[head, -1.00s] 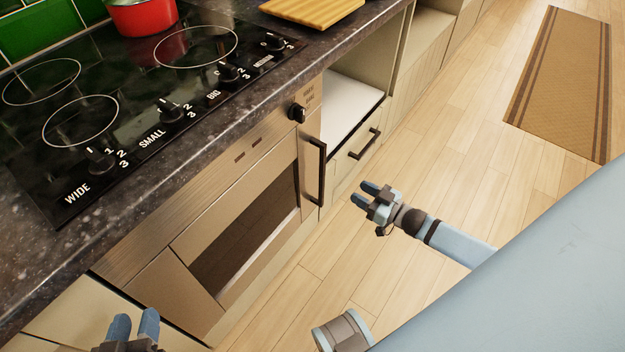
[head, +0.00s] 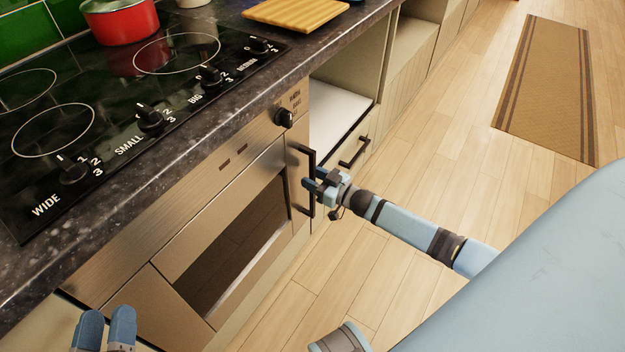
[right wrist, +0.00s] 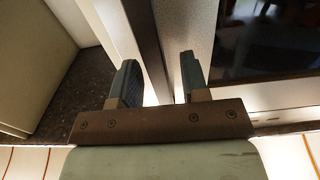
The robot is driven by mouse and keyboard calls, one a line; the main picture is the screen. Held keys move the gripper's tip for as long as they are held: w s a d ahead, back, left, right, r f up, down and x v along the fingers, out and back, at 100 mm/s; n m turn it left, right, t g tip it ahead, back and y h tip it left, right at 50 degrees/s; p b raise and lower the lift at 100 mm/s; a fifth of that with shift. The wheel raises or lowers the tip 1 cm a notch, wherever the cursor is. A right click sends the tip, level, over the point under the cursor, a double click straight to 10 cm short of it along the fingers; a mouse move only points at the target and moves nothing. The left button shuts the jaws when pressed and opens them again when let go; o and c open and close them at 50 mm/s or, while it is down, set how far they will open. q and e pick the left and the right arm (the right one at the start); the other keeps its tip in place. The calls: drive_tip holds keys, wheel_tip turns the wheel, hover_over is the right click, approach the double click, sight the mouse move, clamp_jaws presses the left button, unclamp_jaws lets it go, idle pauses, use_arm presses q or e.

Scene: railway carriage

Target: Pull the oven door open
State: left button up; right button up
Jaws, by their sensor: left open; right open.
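The oven door (head: 295,190) is shut. It is a brushed metal panel with a dark glass window (head: 235,250). Its upright dark bar handle (head: 312,158) is on the right side. My right gripper (head: 309,180) is open at the handle, at about its middle height. In the right wrist view, the dark handle bar (right wrist: 146,45) runs between the two open fingers (right wrist: 160,80). I cannot tell whether either finger touches it. My left gripper (head: 106,318) is open and empty at the bottom left, in front of the cabinet.
The dark worktop (head: 190,140) with the black hob (head: 110,110) is above the oven. A red pot (head: 122,22) and a cutting board (head: 295,13) stand on it.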

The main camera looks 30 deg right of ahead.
drive_tip(key=shift+w+a, duration=0.1)
drive_tip(key=shift+w, duration=0.05)
drive_tip(key=shift+c, duration=0.4)
clamp_jaws()
